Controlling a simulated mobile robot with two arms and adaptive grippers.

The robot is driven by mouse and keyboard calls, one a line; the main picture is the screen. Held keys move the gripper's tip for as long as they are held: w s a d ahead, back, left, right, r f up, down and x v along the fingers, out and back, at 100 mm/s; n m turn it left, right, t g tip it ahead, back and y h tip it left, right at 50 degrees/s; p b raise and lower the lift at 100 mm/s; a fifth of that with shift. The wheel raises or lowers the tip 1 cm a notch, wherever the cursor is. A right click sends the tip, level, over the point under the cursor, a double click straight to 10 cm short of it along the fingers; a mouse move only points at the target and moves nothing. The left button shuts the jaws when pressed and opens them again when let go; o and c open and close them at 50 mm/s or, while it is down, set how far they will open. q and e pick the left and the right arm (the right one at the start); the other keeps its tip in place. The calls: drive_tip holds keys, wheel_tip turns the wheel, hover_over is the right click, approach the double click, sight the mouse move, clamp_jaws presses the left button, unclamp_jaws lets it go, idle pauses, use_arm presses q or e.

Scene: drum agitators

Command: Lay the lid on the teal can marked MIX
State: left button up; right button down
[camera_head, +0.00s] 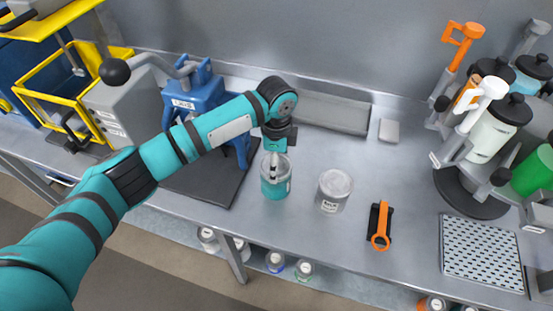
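The teal can (275,187) stands upright on the bench, left of centre, with a pale label too small to read. A round grey top, seemingly a lid (285,168), shows at its upper end; I cannot tell whether it rests on the can or is held just above it. My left gripper (273,157) points straight down over this can, its fingertips at the grey top. The fingers are small and partly merge with the can, so their opening and grip are unclear. My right gripper is not in view.
An orange-and-black tool (380,226) lies farther right. A blue press (195,103) stands behind my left arm. A carousel of bottles (470,190) and a perforated tray (482,252) occupy the right.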

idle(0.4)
use_arm(q)
drive_tip(key=o, duration=0.8)
wheel_tip(320, 180, up, 5)
drive_tip(key=p, duration=0.5)
drive_tip(key=shift+r+p, duration=0.4)
drive_tip(key=shift+r, duration=0.6)
